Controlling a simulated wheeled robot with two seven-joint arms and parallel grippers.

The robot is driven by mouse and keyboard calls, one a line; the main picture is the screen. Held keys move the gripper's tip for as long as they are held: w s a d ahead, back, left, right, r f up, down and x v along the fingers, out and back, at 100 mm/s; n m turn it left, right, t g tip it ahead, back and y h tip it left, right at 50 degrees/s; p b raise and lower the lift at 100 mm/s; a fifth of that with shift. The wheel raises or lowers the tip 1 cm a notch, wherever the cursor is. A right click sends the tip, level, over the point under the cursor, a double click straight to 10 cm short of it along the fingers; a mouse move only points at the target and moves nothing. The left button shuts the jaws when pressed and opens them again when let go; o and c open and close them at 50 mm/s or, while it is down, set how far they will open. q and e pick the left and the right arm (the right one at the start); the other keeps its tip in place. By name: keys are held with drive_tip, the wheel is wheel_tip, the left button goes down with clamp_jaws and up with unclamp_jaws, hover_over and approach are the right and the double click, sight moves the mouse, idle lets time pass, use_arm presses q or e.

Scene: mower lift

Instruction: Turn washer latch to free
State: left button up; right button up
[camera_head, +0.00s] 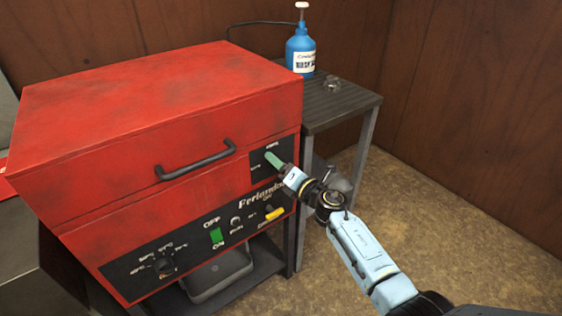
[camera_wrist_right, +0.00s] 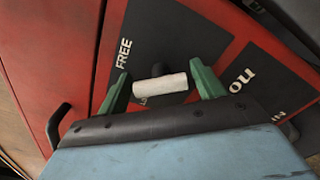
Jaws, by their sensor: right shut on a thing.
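The red washer (camera_head: 150,130) stands at the left in the head view. Its latch sits on a black plate at the upper right of the front face. In the right wrist view the latch (camera_wrist_right: 160,90) is a short white bar on a dark stem. My right gripper (camera_head: 270,157) reaches that plate from the right and hides the latch in the head view. The word FREE reads above left of the bar; a lower label is mostly hidden. My left gripper is out of view.
A black lid handle (camera_head: 195,166) juts out left of the latch plate. Below are a green switch (camera_head: 216,236), a yellow knob (camera_head: 274,214) and a dark dial (camera_head: 164,266). A small side table (camera_head: 345,105) holds a blue bottle (camera_head: 300,52). Floor at the right is open.

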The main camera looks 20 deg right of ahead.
drive_tip(key=m+p, duration=0.1)
drive_tip(key=m, duration=0.2)
drive_tip(key=shift+m, duration=0.4)
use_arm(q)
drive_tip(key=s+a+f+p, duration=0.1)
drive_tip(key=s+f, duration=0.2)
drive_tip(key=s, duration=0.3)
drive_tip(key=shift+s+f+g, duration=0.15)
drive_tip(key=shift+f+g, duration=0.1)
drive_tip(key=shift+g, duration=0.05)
use_arm(e)
drive_tip(key=shift+m, duration=1.9)
drive_tip(key=shift+f, duration=0.1)
drive_tip(key=o, duration=0.9)
